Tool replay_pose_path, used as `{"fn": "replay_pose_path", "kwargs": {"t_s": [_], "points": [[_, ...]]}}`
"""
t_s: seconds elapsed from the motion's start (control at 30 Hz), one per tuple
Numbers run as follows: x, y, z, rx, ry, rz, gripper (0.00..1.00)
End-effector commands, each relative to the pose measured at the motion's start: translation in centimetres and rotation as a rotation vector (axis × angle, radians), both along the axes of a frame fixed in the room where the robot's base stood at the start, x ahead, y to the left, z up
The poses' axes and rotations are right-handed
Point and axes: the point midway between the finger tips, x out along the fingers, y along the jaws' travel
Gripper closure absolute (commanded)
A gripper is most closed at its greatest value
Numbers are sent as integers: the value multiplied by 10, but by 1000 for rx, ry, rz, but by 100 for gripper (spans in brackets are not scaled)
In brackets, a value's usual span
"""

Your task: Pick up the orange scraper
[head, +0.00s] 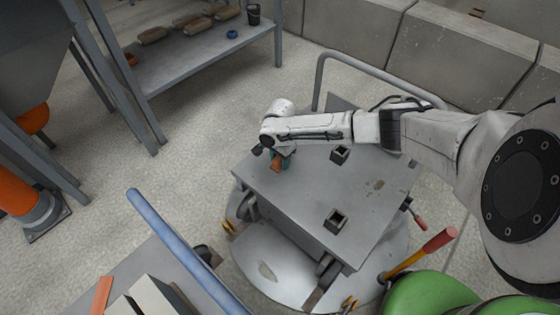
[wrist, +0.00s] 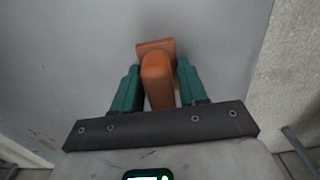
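The orange scraper (wrist: 157,75) is in the middle of the wrist view, between the two green fingers of my gripper (wrist: 159,76). Its wide end lies farther off, and its rounded handle comes back toward the palm. Narrow gaps seem to show between the handle and the fingers, so the gripper looks open around it. In the head view the scraper (head: 277,164) is a small orange shape at my gripper (head: 284,159), over the left corner of the grey table top (head: 300,190). Whether the scraper touches the top is unclear.
Two dark square sockets (head: 336,220) stand on the table top. A metal rail (head: 375,63) runs behind it. A shelf (head: 200,60) with several tan objects is at the back left. A blue bar (head: 185,245) and a red-and-yellow handle (head: 425,251) are in front.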

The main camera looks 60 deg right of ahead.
Motion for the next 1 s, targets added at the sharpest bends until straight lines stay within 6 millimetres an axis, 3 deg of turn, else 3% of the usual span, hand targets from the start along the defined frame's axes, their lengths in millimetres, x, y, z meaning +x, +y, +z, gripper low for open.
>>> {"fn": "replay_pose_path", "kwargs": {"t_s": [0.3,0.67,0.9,1.0], "points": [[0,0,0,0,0,0,90],[0,0,6,1,-1,0,90],[0,0,35,1,-2,-1,90],[-11,5,47,5,-1,-2,90]]}}
